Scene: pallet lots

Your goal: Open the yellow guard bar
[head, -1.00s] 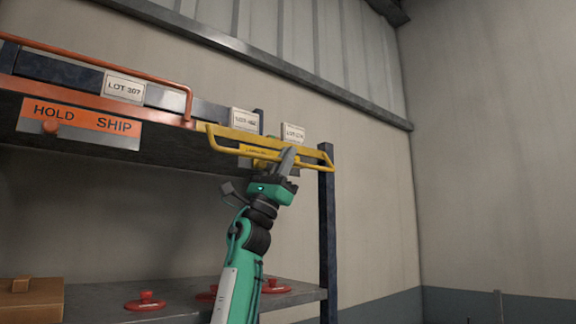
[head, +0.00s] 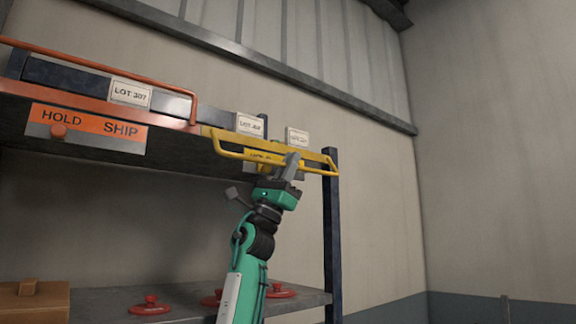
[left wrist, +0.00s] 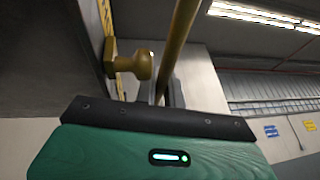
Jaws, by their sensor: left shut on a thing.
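The yellow guard bar (head: 232,154) is at the right end of the upper shelf's front, in front of the lot cards. My left gripper (head: 291,161) reaches up from below and is shut on the bar, right of its middle. In the left wrist view the bar (left wrist: 181,38) runs down between the fingers (left wrist: 166,92); their exact contact is partly hidden by the gripper body. A yellow-brown knob (left wrist: 134,64) on the shelf front stands just left of the bar there. My right gripper is not in view.
An orange bar (head: 110,68) and a HOLD/SHIP sign (head: 88,130) with a knob are on the shelf to the left. A dark blue post (head: 332,230) stands at the right. Below, a shelf (head: 190,296) holds red lidlike pieces (head: 150,305) and a brown box (head: 32,298).

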